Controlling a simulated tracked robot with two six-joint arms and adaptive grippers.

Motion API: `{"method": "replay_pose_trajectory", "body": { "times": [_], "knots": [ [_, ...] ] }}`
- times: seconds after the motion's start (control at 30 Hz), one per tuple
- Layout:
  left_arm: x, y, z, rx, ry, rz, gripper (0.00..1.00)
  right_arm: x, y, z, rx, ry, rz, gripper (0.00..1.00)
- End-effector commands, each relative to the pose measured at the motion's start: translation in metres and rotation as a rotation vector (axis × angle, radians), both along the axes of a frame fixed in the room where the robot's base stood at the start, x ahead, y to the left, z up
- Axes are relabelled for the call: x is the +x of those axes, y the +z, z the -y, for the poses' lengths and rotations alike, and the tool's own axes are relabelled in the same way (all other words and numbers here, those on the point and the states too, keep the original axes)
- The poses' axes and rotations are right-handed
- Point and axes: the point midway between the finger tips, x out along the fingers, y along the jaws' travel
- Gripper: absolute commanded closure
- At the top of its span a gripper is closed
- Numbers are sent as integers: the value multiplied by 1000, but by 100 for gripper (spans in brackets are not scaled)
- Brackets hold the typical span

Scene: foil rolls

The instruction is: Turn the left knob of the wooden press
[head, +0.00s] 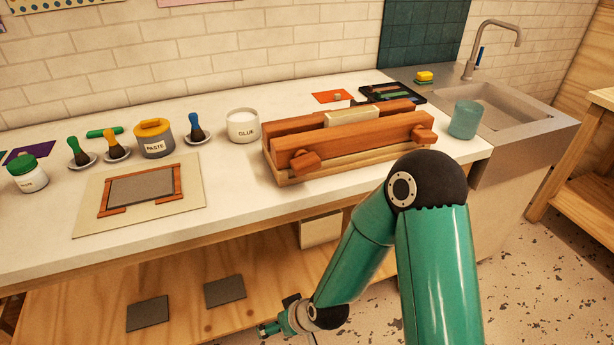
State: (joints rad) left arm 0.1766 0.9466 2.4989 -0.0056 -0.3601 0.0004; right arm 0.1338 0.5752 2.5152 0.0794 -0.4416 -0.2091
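The wooden press (350,140) sits on the white counter, with two reddish-brown beams on a paler base. Its left knob (306,161) is a faceted wooden block on the front beam's left end. Its right knob (424,136) is on the right end of the same beam. A pale block (351,118) lies between the beams. My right arm comes in from the lower right. Its gripper (268,329) hangs low in front of the counter, below and well apart from the left knob. Its fingers are too small to read. My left gripper is out of view.
A glue jar (243,126) stands left of the press, and a teal cup (464,119) stands to its right. A framed board (140,190), paste pot (154,138) and brushes are farther left. The counter's front edge (330,181) runs before the press; a wooden shelf (180,300) lies below.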

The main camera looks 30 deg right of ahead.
Motion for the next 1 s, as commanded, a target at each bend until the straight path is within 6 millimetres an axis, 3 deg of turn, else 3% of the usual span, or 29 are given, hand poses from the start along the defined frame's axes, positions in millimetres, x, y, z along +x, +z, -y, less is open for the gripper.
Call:
{"method": "replay_pose_trajectory", "body": {
  "times": [0.03,0.2,0.33,0.5,0.6,0.77,1.0],
  "knots": [
    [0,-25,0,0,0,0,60,21,11,15,-39,-8,114,6],
    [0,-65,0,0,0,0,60,59,91,60,-188,-35,445,6],
    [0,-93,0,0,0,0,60,60,157,92,-311,-77,676,6],
    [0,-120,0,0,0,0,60,37,225,124,-449,-143,900,6],
    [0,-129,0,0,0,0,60,22,251,136,-505,-176,980,6],
    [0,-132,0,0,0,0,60,9,271,145,-552,-203,1037,6],
    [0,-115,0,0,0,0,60,21,278,150,-562,-207,1037,6]
  ]
}}
